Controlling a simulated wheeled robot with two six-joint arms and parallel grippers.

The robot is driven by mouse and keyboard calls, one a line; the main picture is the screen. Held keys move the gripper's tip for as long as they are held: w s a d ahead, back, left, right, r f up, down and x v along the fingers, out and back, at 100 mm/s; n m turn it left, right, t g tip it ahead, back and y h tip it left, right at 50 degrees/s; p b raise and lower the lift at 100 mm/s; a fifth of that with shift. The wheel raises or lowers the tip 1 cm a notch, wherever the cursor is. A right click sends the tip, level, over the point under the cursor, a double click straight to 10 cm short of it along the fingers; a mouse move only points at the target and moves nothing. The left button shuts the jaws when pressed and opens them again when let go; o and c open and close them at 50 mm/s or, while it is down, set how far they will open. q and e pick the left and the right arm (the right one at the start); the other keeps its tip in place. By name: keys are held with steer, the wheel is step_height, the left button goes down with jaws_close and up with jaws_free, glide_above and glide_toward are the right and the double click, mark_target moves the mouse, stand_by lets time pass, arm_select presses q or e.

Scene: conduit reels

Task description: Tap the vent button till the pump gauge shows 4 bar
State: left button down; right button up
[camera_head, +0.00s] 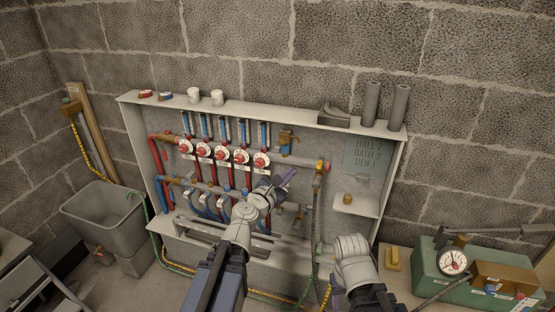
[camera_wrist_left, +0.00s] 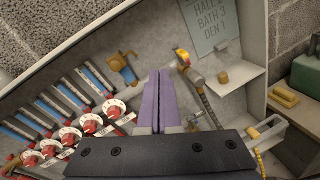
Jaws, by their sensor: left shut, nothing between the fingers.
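The pump is a green box (camera_head: 440,268) on the bench at the right, with a round white gauge (camera_head: 453,261) on its front. The gauge needle is too small to read. A blue button (camera_head: 490,289) and a red button (camera_head: 520,296) sit on the pump's right part; I cannot tell which is the vent button. My left gripper (camera_head: 288,178) is in front of the manifold cabinet, far left of the pump. Its purple fingers (camera_wrist_left: 160,100) are shut together and empty. My right arm stands in front of the cabinet's lower right, its fingers not visible.
The cabinet (camera_head: 268,112) holds red-handled valves (camera_head: 224,157), blue-marked flow tubes and pipes. A yellow block (camera_head: 393,259) lies left of the pump. A dark hose runs up to the pump. A grey tub (camera_head: 105,215) stands at the left.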

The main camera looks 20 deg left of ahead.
arm_select(q)
steer(key=a+n+t+y+b, duration=0.1)
steer(key=a+n+y, duration=0.2)
steer(key=a+n, duration=0.4)
steer(key=shift+w+a+y, duration=0.15)
steer(key=shift+a+y, duration=0.1)
steer(key=shift+y, duration=0.15)
arm_select(e)
steer(key=shift+s+f, duration=0.15)
steer(key=shift+f, duration=0.75)
arm_select(q)
steer(key=shift+f, duration=0.1)
